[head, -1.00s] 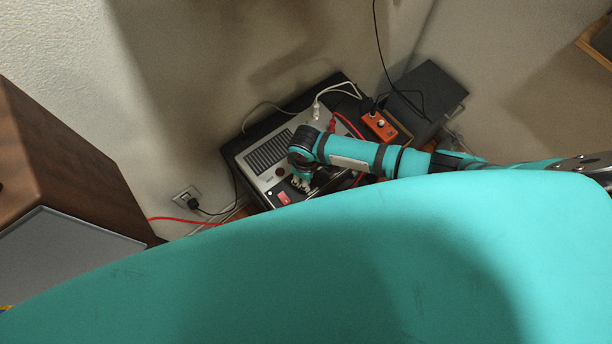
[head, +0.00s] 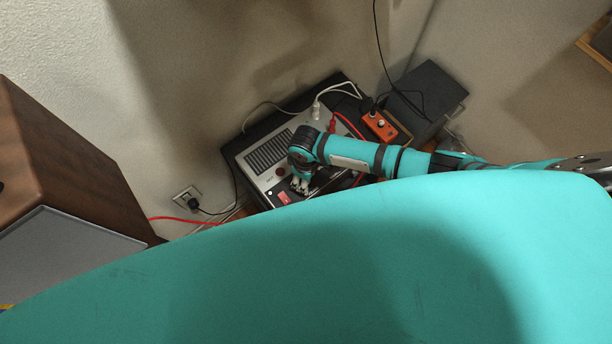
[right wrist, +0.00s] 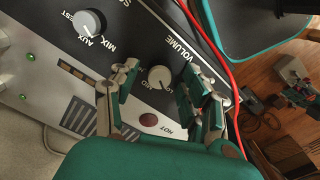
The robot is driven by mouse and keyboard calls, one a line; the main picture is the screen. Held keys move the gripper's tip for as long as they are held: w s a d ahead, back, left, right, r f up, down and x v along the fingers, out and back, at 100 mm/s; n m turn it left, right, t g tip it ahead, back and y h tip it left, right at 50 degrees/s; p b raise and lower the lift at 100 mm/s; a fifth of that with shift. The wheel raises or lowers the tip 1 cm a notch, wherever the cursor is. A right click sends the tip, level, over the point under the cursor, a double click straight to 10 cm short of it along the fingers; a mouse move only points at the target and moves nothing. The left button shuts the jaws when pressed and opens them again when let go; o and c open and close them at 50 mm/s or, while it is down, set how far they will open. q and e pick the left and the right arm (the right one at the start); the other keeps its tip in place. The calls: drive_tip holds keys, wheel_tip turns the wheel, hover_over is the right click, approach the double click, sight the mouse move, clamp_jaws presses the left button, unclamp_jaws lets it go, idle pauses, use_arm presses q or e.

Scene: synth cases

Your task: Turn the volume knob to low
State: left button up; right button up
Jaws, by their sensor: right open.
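The volume knob (right wrist: 160,78) is a small pale round knob beside the printed word VOLUME, with LO and MID marks near it. It sits on the metal and black panel of a device (head: 250,170). My right gripper (right wrist: 159,88) is open, and in the right wrist view its fingers stand on either side of the knob. Whether they touch it I cannot tell. In the head view my right gripper (head: 299,185) is over the device's panel and hides the knob. My left gripper is not in view.
A larger selector knob (right wrist: 88,23) and a dark red button (right wrist: 149,120) are on the same panel. A red cable (right wrist: 215,50) runs close beside the gripper. An orange box (head: 380,126) and a dark box (head: 428,92) stand to the right. A wooden cabinet (head: 60,160) is at left.

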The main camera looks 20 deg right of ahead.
wheel_tip(320, 180, up, 12)
idle(0.5)
idle(0.4)
